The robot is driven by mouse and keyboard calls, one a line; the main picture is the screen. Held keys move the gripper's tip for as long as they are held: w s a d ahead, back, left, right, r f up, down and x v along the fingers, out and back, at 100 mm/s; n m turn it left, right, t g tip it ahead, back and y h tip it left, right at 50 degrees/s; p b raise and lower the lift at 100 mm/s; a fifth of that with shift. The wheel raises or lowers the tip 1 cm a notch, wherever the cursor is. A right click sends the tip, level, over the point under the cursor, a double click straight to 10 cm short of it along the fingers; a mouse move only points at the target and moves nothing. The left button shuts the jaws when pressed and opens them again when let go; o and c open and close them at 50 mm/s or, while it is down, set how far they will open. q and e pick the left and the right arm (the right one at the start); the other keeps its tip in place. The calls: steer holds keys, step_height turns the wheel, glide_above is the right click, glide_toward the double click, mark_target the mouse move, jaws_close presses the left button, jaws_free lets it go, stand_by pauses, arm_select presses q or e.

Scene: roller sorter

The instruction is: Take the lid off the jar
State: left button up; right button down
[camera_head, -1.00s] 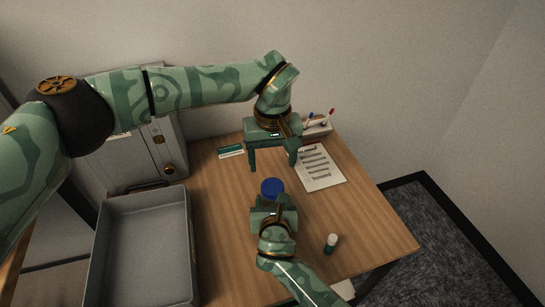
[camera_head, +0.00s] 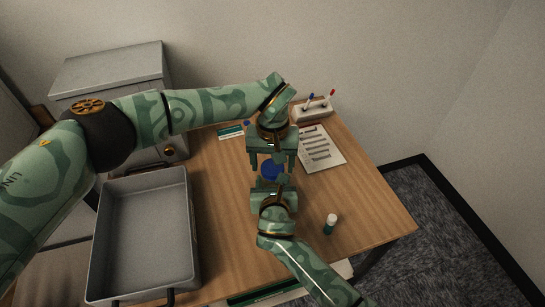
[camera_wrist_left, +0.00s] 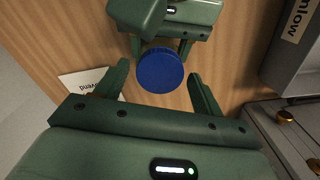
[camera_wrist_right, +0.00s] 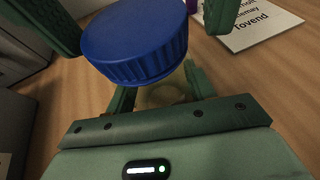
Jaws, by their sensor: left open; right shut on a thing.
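The jar has a blue ribbed lid (camera_head: 271,169), seen from above in the left wrist view (camera_wrist_left: 160,70) and close up in the right wrist view (camera_wrist_right: 135,40). The jar's clear body (camera_wrist_right: 162,95) shows under the lid in the right wrist view. My right gripper (camera_wrist_right: 160,95) is shut on the jar body below the lid. My left gripper (camera_wrist_left: 157,85) is open, its fingers apart on either side of the lid and not visibly touching it. The lid sits on the jar.
A grey tray (camera_head: 101,238) stands at the left, with a grey metal box (camera_head: 110,70) behind it. A printed sheet (camera_head: 320,150), a pen holder (camera_head: 312,112) and a small white-capped bottle (camera_head: 330,224) are on the right side of the table. The table's front right is mostly clear.

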arm_select(q)
steer(key=c, duration=1)
